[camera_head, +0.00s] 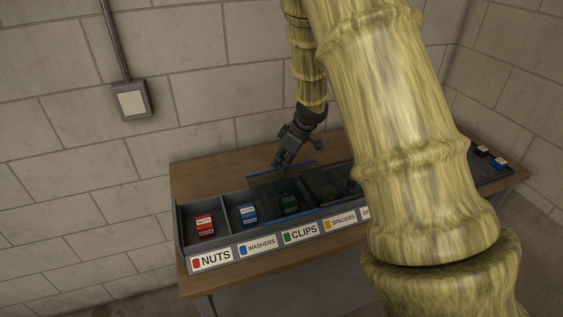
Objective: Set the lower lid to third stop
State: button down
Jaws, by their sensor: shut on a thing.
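A long dark tray (181,238) with labelled compartments lies on a wooden bench. A see-through dark lid with a blue edge (262,174) covers the clips compartment and reaches over toward the spacers one. The nuts and washers compartments at the left are uncovered. I cannot tell whether this lid is the lower one, and any stop marks are too small to see. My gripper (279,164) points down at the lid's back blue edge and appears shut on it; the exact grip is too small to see. My arm hides the right middle of the tray.
A red box (205,225) and a blue box (248,215) sit in the open left compartments. Small boxes (490,157) show at the far right end. The wooden bench (205,172) has a bare strip behind the tray. A block wall with a grey switch box (132,101) stands behind.

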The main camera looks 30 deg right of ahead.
aim_at(294, 167)
jog(key=shift+s+d+r+b, duration=0.15)
jog(key=shift+d+b, duration=0.1)
jog(key=shift+d, duration=0.4)
jog(key=shift+s+d+f+b, duration=0.1)
jog(key=shift+d+b, duration=0.1)
jog(key=shift+d, duration=0.45)
jog(key=shift+s+d+r+b, duration=0.15)
jog(key=shift+d+b, duration=0.1)
jog(key=shift+d, duration=0.4)
jog(key=shift+f, duration=0.1)
jog(key=c, duration=1.3)
grip_release()
jog(key=shift+s, duration=0.1)
jog(key=shift+o, duration=0.2)
jog(key=v, duration=1.2)
